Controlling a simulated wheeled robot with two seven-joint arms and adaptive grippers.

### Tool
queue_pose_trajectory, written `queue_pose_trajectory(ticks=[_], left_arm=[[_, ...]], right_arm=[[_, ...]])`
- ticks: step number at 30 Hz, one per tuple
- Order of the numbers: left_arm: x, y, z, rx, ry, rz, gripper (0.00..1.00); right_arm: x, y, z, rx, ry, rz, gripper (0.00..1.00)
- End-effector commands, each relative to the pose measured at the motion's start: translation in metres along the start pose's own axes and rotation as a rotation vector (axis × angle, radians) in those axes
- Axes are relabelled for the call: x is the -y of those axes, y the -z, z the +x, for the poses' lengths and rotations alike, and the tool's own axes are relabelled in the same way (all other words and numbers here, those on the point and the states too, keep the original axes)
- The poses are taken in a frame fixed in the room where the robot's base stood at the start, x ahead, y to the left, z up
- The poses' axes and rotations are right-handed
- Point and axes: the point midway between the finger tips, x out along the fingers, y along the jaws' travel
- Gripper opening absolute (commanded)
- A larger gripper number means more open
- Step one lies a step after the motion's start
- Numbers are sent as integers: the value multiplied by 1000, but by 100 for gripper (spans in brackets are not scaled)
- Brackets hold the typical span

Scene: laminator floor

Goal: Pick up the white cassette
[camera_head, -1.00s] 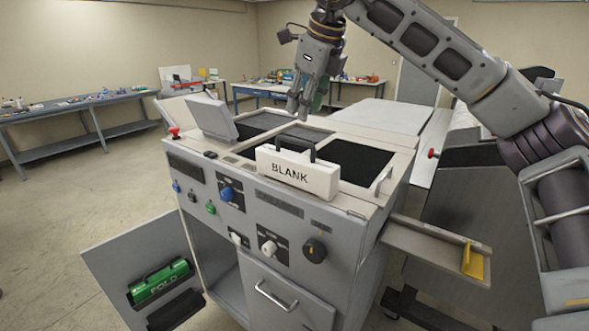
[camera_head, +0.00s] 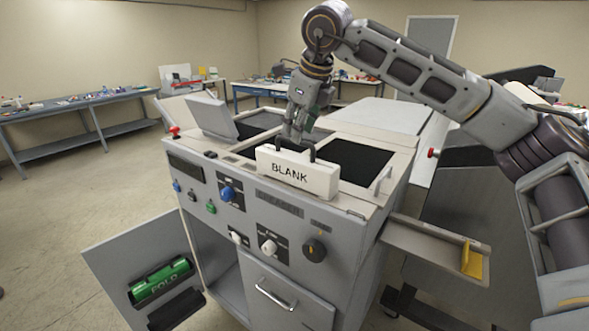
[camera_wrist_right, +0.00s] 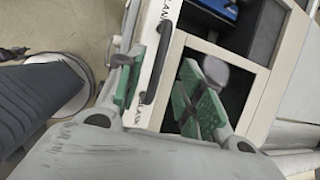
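The white cassette (camera_head: 322,181), marked BLANK, stands upright on the front edge of the grey machine's top. My right gripper (camera_head: 294,133) points down at the handle. In the right wrist view the gripper (camera_wrist_right: 165,90) is open, with green finger pads apart. The white cassette (camera_wrist_right: 148,62) and its black handle appear between the pads there. Contact between fingers and handle cannot be made out. My left gripper is not in view.
The machine top has dark open wells (camera_head: 358,161) behind the cassette and a raised grey panel (camera_head: 212,118) at left. A green FOLD cassette (camera_head: 162,279) sits in the open door below. A tray with a yellow piece (camera_head: 471,260) sticks out at right.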

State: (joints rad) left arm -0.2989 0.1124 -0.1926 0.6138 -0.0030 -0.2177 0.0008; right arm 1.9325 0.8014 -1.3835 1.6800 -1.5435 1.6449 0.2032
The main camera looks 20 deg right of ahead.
Motion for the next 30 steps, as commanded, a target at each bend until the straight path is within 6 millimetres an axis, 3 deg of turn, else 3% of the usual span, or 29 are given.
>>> queue_pose_trajectory(ticks=[16, 30], left_arm=[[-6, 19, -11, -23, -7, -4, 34], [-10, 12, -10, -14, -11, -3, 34]], right_arm=[[-2, 5, 48, -1, 0, 0, 37], [-2, 5, 51, 0, 0, 0, 37]])
